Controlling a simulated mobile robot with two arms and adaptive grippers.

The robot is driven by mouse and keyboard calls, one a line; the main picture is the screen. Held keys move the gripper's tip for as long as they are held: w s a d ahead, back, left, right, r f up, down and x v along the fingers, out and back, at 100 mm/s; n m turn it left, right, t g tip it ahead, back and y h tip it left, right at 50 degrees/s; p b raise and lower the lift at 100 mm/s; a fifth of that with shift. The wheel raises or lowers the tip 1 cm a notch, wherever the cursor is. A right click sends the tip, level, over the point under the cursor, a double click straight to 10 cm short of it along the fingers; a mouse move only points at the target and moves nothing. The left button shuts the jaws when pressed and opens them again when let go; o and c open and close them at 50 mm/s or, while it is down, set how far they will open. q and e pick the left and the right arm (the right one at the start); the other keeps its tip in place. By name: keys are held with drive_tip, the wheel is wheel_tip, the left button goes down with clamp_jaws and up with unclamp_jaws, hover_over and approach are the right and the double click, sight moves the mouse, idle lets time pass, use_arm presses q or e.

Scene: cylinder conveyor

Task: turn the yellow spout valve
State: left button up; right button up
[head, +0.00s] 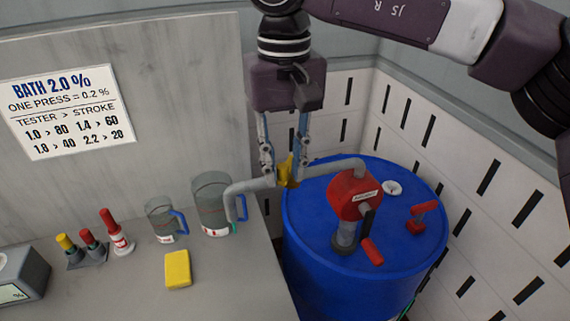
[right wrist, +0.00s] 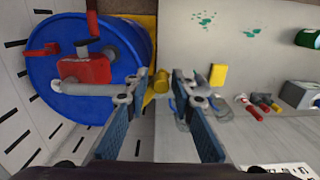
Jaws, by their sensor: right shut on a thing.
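The yellow spout valve (head: 286,172) sits on the grey spout pipe (head: 250,186) that runs left from the red pump (head: 355,195). My right gripper (head: 285,160) comes down from above and is shut on the valve, with a finger on either side. In the right wrist view, the yellow valve (right wrist: 162,80) shows between the fingertips (right wrist: 163,88). The pipe's downturned end hangs at the right side of the larger clear jug (head: 211,203). My left gripper is not in view.
The pump stands on a blue drum (head: 390,262) beside the grey table (head: 225,290). A smaller jug (head: 161,220), a yellow sponge (head: 178,269), several red- and yellow-capped items and a grey tester (head: 24,272) are on the table. A sign (head: 66,110) is on the wall.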

drive_tip(key=shift+d, duration=0.45)
drive_tip(key=shift+c, duration=0.4)
drive_tip(key=shift+d, duration=0.35)
drive_tip(key=shift+c, duration=0.3)
drive_tip(key=shift+d, duration=0.55)
drive_tip(key=shift+c, duration=0.4)
drive_tip(key=o, duration=1.8)
drive_tip(key=shift+w+d, duration=0.1)
